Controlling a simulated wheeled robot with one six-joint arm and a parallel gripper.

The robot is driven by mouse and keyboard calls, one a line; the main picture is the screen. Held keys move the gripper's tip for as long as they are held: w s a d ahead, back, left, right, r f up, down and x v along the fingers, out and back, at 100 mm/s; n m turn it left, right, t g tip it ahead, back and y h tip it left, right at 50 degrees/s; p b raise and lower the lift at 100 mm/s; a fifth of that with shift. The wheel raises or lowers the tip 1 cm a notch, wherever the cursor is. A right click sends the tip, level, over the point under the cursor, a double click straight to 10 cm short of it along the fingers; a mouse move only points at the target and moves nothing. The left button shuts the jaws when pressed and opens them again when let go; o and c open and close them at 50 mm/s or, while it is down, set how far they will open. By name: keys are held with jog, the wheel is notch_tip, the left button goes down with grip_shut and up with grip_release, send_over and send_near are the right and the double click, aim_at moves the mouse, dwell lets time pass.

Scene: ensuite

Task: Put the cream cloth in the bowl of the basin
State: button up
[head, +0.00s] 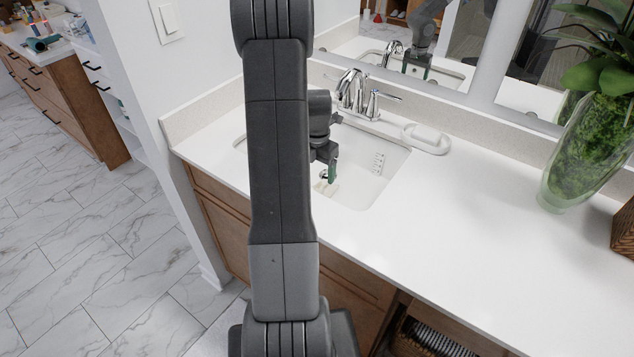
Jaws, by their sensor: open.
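The basin (362,190) is a white rectangular bowl set into the white counter. My arm hides its left part. My gripper (331,172) is inside or just above the bowl, pointing down, with a green fingertip showing. It is open; my arm partly covers it. A small cream patch (320,186) shows at the bottom of the bowl, just below my gripper and beside my arm. It looks like part of the cream cloth, lying apart from the fingertip as far as I can tell. The rest of it is hidden.
A chrome faucet (354,92) stands behind the bowl. A white soap dish (427,138) lies right of it. A glass vase with a plant (585,140) stands at the right. The counter (470,230) between is clear. A mirror (440,45) backs it.

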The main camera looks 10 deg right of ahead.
jog(key=shift+r, duration=1.4)
dwell(0.4)
